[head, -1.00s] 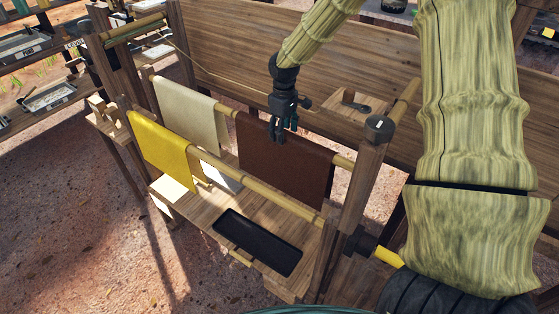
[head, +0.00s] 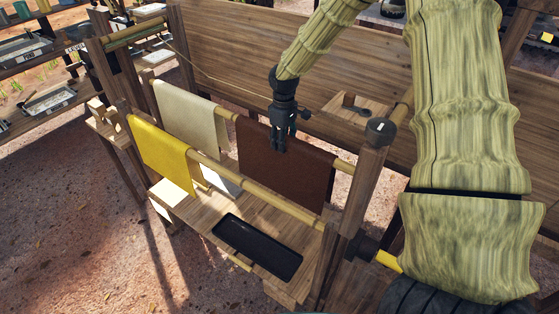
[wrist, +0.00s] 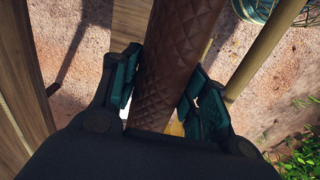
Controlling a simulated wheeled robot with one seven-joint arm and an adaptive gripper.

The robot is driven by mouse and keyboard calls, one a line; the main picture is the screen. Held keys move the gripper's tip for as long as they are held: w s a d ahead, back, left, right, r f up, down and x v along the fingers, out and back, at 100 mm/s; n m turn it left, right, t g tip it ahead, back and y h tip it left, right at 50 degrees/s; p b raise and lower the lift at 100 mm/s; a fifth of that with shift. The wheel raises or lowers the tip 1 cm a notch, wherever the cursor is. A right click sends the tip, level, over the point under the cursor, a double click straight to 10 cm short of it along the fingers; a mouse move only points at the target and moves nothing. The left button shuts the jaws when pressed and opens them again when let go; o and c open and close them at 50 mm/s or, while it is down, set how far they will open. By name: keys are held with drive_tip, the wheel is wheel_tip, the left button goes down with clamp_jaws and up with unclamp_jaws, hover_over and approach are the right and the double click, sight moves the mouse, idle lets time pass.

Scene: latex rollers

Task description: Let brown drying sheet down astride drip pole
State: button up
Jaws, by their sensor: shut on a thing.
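The brown drying sheet (head: 290,165) hangs astride the back pole (head: 226,114) of the rack, right of a cream sheet (head: 188,120). In the wrist view the brown sheet (wrist: 172,75) is a quilted, leathery band running up between the fingers. My gripper (head: 279,148) points down at the sheet's top edge; in the wrist view my gripper (wrist: 158,95) has one finger on each side, shut on it. The pole under the brown sheet is hidden. The front pole (head: 262,197) carries a yellow sheet (head: 160,150) at its left and is bare at its right.
A black tray (head: 257,248) lies on the rack's wooden shelf below the bare part of the front pole. A wooden board (head: 235,50) stands close behind the back pole. A rack post (head: 362,185) rises at the right end.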

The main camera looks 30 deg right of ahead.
drive_tip(key=shift+w+r+p, duration=0.1)
drive_tip(key=shift+r+p, duration=0.55)
drive_tip(key=shift+r, duration=0.15)
wheel_tip(320, 180, up, 28)
drive_tip(key=p, duration=0.7)
drive_tip(key=shift+f+p, duration=0.25)
drive_tip(key=shift+p, duration=0.15)
idle(2.5)
drive_tip(key=shift+f, duration=0.1)
